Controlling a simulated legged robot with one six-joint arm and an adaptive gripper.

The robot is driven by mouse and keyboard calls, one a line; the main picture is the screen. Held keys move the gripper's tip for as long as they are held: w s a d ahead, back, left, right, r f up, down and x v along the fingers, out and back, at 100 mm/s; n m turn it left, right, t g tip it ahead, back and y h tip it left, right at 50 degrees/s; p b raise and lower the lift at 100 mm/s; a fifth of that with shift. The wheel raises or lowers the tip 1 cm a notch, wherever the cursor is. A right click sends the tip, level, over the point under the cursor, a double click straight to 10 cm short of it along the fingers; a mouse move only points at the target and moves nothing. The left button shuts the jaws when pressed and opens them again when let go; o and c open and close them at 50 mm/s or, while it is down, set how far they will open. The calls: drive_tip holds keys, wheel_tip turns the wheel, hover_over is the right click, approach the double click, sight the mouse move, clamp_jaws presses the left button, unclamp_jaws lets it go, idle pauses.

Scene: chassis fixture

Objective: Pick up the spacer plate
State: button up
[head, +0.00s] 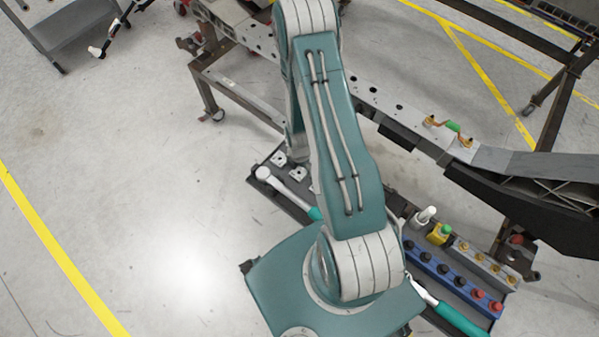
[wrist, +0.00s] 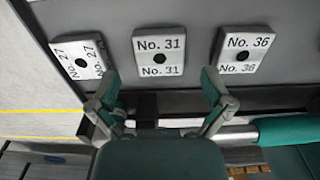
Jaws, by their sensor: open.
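Three square white spacer plates with a dark centre hole lie in a row on a grey tray surface (wrist: 200,75) in the wrist view: the tilted No. 27 plate (wrist: 80,60) at left, the No. 31 plate (wrist: 158,51) in the middle, and the No. 36 plate (wrist: 243,50) at right. My gripper (wrist: 160,84) is open and empty, its fingers either side of the No. 31 plate's column, just below it in the picture. In the head view, small white plates (head: 278,158) show left of my arm, which hides my gripper.
A wrench (head: 285,190) with a teal handle lies along the tray; its handle (wrist: 285,129) shows below the plates in the wrist view. Blue socket rack (head: 440,270) and yellow bottle-like item (head: 440,233) stand at right. A long metal chassis rail (head: 400,118) runs behind.

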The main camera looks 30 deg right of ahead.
drive_tip(key=shift+a+f, duration=0.15)
drive_tip(key=shift+f, duration=1.25)
drive_tip(key=c, duration=1.3)
drive_tip(key=shift+o, duration=0.2)
drive_tip(key=shift+r, duration=0.15)
wheel_tip(320, 180, up, 10)
wheel_tip(320, 180, up, 4)
hover_over(299, 172)
drive_tip(key=shift+a+r, duration=0.1)
drive_tip(key=shift+r, duration=0.05)
